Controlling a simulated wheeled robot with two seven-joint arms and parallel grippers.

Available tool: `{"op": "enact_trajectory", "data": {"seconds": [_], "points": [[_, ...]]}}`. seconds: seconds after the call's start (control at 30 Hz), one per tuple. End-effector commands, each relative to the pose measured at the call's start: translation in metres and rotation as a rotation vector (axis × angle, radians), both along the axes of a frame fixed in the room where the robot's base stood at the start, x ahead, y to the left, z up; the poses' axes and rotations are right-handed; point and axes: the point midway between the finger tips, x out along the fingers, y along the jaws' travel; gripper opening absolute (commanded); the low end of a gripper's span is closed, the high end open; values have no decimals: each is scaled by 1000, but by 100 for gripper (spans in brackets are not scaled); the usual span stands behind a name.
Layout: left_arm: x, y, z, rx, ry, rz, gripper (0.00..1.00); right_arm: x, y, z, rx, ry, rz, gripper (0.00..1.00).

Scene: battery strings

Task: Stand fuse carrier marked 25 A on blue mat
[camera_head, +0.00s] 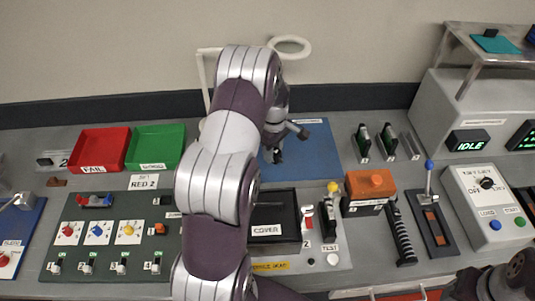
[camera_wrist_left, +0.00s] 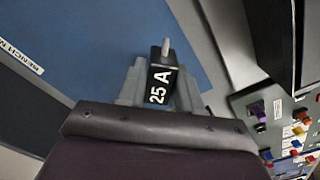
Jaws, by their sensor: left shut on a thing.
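The fuse carrier (camera_wrist_left: 160,84) is a dark block with a white "25 A" label and a pale stub at its far end, seen in the left wrist view. My left gripper (camera_wrist_left: 158,92) is shut on it, one grey finger on each side. In the head view my left gripper (camera_head: 277,150) is over the left part of the blue mat (camera_head: 318,150), partly hidden by my arm. The mat also shows in the left wrist view (camera_wrist_left: 105,35), behind the carrier. I cannot tell whether the carrier touches the mat. My right gripper's fingers are out of view.
Two fuse-like units (camera_head: 363,142) stand right of the mat. A red FAIL tray (camera_head: 103,147) and a green tray (camera_head: 155,146) lie left of my arm. The black COVER box (camera_head: 272,228) and an orange-topped block (camera_head: 370,184) are nearer. The mat's right part is clear.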

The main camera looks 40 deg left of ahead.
Motion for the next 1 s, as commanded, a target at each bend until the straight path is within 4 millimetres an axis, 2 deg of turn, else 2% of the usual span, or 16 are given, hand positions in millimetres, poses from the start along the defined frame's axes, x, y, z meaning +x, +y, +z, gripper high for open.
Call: {"op": "enact_trajectory", "data": {"seconds": [0.03, 0.13, 0.23, 0.4, 0.77, 0.8, 0.83, 0.87, 1.0], "points": [[0, 10, -4, -1, 1, 4, 0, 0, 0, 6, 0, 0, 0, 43], [0, 23, -13, 0, 0, 2, 0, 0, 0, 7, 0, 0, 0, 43], [0, 27, -23, -1, 2, -1, 0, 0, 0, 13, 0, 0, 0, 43], [1, 27, -52, -1, 1, -1, 0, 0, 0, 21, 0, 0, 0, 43], [1, 26, -60, 0, 0, -1, 0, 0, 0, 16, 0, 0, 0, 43], [1, 26, -59, 0, 0, -1, 47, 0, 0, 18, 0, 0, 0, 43], [1, 26, -59, 0, 0, -1, 57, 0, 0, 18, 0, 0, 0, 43], [1, 26, -59, 0, 0, -1, 60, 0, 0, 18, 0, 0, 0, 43], [1, 26, -58, 0, 0, -1, 60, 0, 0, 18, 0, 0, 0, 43]]}}
